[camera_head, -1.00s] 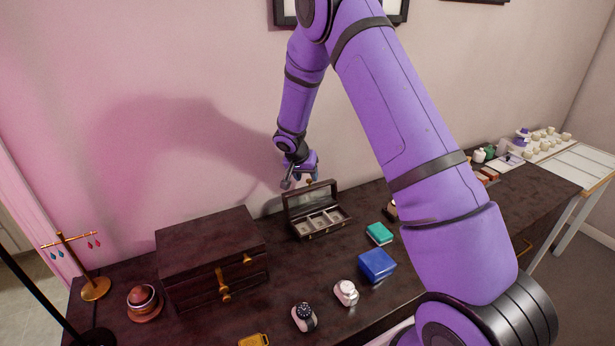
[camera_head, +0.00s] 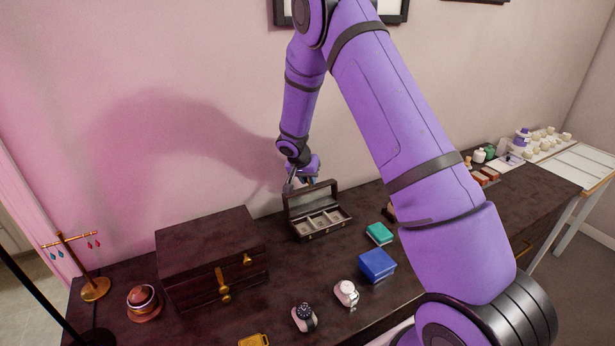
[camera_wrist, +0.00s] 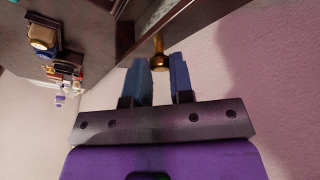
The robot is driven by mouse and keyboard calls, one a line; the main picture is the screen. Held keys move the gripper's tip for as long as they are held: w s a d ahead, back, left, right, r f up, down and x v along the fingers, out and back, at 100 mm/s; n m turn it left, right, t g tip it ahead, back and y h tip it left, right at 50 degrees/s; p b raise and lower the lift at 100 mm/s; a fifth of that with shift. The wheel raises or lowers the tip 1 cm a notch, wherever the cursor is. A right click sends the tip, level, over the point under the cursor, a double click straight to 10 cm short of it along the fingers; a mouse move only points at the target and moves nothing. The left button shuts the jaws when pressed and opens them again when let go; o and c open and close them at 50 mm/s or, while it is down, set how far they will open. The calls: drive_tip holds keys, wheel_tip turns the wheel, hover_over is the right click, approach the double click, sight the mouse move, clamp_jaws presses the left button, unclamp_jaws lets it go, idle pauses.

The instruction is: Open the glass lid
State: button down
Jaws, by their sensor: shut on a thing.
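The dark wooden display box (camera_head: 323,233) stands at the back of the dresser, its lighter compartments (camera_head: 318,221) exposed. Its framed glass lid (camera_head: 312,200) stands raised, close to upright, at the box's rear. My gripper (camera_head: 303,183) is at the lid's top edge. In the wrist view, the blue fingers of my gripper (camera_wrist: 160,75) are around the small brass knob (camera_wrist: 158,60) on the lid frame (camera_wrist: 170,22). They are shut on that knob with a gap between them. In the head view the knob is largely hidden by the gripper.
A large dark wooden chest (camera_head: 210,258) stands left of the box. A teal box (camera_head: 379,233), a blue box (camera_head: 377,265) and watches on stands (camera_head: 304,317) lie in front and to the right. The pink wall (camera_head: 200,120) is close behind.

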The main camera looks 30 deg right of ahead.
drive_tip(key=shift+s+r, duration=0.1)
drive_tip(key=shift+s, duration=1.2)
drive_tip(key=c, duration=1)
unclamp_jaws()
drive_tip(key=shift+r, duration=0.1)
drive_tip(key=v, duration=1)
drive_tip(key=shift+a+r, duration=0.15)
drive_tip(key=shift+r, duration=0.2)
